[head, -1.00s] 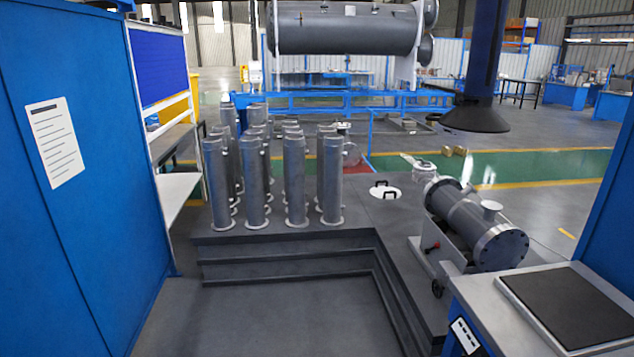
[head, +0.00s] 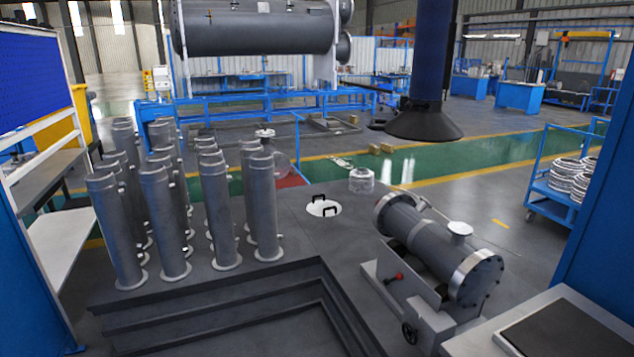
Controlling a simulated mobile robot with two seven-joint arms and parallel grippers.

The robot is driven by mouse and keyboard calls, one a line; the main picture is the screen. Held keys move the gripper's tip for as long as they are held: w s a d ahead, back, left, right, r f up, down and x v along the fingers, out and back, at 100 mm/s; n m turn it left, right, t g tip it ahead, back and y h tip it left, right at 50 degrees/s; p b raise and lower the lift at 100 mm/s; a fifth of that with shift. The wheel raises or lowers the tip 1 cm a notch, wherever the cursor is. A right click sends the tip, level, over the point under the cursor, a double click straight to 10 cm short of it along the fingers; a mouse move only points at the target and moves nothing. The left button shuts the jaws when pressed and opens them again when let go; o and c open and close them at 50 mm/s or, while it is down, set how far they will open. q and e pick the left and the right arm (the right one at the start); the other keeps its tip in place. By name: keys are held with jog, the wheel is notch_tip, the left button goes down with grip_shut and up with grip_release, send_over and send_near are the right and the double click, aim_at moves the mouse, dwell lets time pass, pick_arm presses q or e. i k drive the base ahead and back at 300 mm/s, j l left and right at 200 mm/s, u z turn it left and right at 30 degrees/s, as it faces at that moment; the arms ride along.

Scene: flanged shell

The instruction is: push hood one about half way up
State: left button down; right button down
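A dark conical hood (head: 424,122) hangs at the lower end of a thick blue vertical duct (head: 432,50), right of centre in the head view. The top of the duct is cut off by the frame. Neither of my grippers is in view.
Several grey flanged cylinders (head: 213,205) stand on a dark stepped platform (head: 330,240). A flanged shell (head: 432,243) lies on a stand at right. A grey-topped bench (head: 500,335) fills the lower right corner. A blue cart (head: 552,205) with coils stands beyond.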

aim_at(413, 124)
jog(key=i+j+z, duration=0.6)
jog(key=i+j, duration=0.2)
jog(key=i+j+z, duration=0.35)
jog(key=j, duration=0.3)
jog(key=k+l, duration=0.05)
